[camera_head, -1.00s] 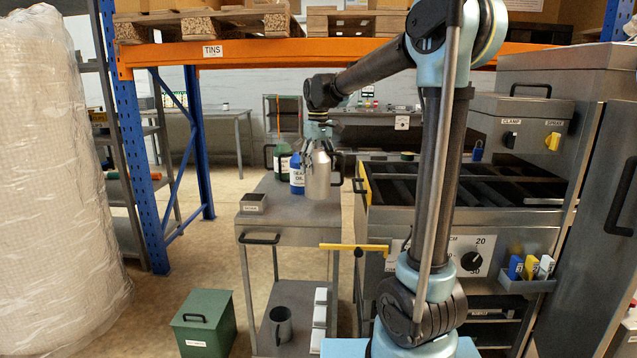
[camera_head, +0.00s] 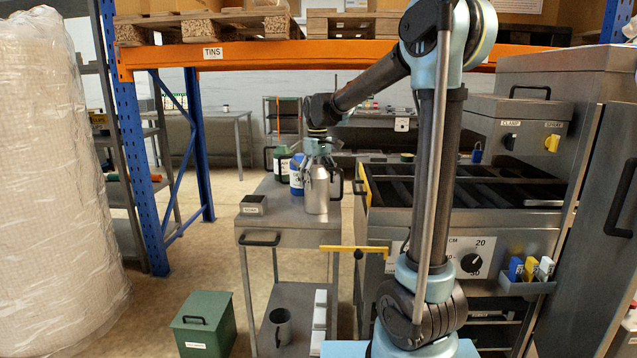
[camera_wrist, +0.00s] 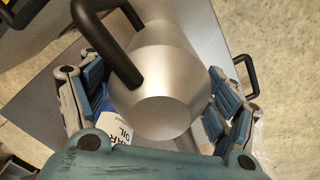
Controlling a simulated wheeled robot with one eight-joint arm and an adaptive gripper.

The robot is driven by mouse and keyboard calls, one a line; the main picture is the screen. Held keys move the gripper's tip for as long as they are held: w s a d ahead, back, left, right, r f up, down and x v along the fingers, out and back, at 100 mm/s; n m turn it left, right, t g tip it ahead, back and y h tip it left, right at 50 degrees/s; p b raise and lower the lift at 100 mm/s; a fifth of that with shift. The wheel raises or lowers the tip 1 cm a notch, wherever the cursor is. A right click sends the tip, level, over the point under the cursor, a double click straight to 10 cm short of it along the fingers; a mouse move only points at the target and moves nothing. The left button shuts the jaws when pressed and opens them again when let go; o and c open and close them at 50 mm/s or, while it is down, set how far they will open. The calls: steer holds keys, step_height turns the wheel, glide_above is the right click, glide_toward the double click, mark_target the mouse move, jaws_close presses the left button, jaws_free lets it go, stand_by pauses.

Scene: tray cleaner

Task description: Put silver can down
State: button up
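The silver can (camera_head: 318,195) is upright on the top of the steel trolley, its base at or very near the surface. Its dark handle is on the right in the head view and at the upper left in the wrist view. My gripper (camera_head: 319,172) comes down over the can's upper part. In the wrist view the can (camera_wrist: 165,70) lies between the blue finger pads, which look shut on its sides. The exact contact is partly hidden.
A blue oil can (camera_head: 296,175) and a green can (camera_head: 282,163) stand close behind on the left. A small labelled grey box (camera_head: 253,205) sits at the trolley's (camera_head: 285,212) front left. The steel machine (camera_head: 480,222) stands to the right.

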stand_by(0.4)
step_height(320, 180, up, 12)
steer(key=shift+r, duration=0.1)
steer(key=s+d+f+m+t, duration=0.1)
steer(key=s+d+f+m, duration=0.1)
steer(key=s+d+f, duration=0.45)
steer(key=s+d+f+m, duration=0.2)
steer(key=s+d+f, duration=0.1)
steer(key=s+d, duration=0.6)
steer(key=s+d+f+m, duration=0.2)
steer(key=s+d+f, duration=0.1)
steer(key=s+f, duration=0.5)
steer(key=s+d+f+m+t, duration=0.1)
steer(key=s+d+f+m, duration=0.1)
steer(key=s+f, duration=0.6)
steer(key=shift+d+f, duration=0.55)
steer(key=shift+f, duration=0.3)
steer(key=shift+w+f, duration=0.2)
steer(key=shift+w, duration=0.2)
